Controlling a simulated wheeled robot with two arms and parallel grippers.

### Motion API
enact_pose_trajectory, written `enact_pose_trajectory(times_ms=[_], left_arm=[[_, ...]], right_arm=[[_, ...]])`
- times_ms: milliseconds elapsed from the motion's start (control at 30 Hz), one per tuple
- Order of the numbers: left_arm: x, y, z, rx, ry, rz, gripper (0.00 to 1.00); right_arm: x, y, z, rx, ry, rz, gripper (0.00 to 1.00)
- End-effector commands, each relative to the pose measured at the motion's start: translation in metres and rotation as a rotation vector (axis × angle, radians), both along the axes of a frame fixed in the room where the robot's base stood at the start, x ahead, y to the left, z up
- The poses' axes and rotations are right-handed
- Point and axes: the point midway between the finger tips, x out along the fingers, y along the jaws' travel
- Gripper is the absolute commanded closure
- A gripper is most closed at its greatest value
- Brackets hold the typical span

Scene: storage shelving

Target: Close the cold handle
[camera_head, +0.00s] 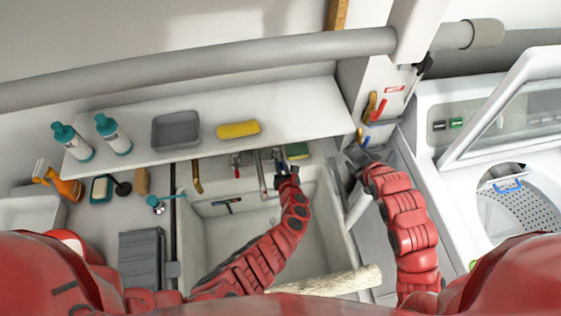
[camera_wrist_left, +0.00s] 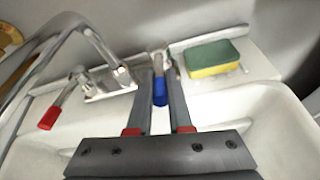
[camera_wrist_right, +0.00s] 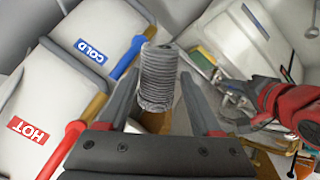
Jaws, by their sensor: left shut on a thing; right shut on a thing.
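A blue-tipped tap handle (camera_wrist_left: 160,91) stands between the fingers of my left gripper (camera_wrist_left: 160,75) at the sink's back rim. That gripper (camera_head: 284,168) is shut on it beside the silver faucet (camera_wrist_left: 98,82). A red-tipped tap handle (camera_wrist_left: 52,113) is to the left. In the right wrist view, a blue lever (camera_wrist_right: 128,57) lies by a white panel with a COLD label (camera_wrist_right: 92,51). My right gripper (camera_wrist_right: 160,85) is shut on a grey ribbed cylinder (camera_wrist_right: 159,70), apart from this lever. In the head view the right gripper (camera_head: 356,155) is right of the sink.
A red lever (camera_wrist_right: 63,148) lies by a HOT label (camera_wrist_right: 28,131). A green-yellow sponge (camera_wrist_left: 213,58) lies right of the faucet. A shelf (camera_head: 290,110) with bottles, a grey tray and a yellow item overhangs the sink (camera_head: 325,235). A washing machine (camera_head: 465,185) stands at the right.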

Motion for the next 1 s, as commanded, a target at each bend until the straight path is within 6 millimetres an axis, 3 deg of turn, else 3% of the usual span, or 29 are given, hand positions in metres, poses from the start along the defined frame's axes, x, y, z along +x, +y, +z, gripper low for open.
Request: enact_pose_trajectory(times_ms=[200, 233, 367, 767, 1000], left_arm=[[0.001, 0.001, 0.000, 0.003, -0.002, 0.001, 1.00], [0.001, 0.001, 0.000, 0.003, -0.002, 0.001, 0.77], [0.000, 0.001, 0.000, 0.003, -0.001, 0.002, 0.54], [-0.003, -0.001, 0.003, 0.001, -0.003, 0.001, 0.53], [-0.032, -0.006, 0.015, 0.001, 0.000, 0.001, 0.53]], right_arm=[[0.000, 0.000, 0.000, 0.000, 0.000, 0.000, 0.99], [0.000, 0.000, 0.000, 0.000, 0.000, 0.000, 0.99], [0.000, 0.000, 0.000, 0.000, 0.000, 0.000, 0.99], [0.000, 0.000, 0.003, 0.000, 0.000, 0.000, 0.99], [0.000, 0.000, 0.020, 0.000, 0.000, 0.000, 0.99]])
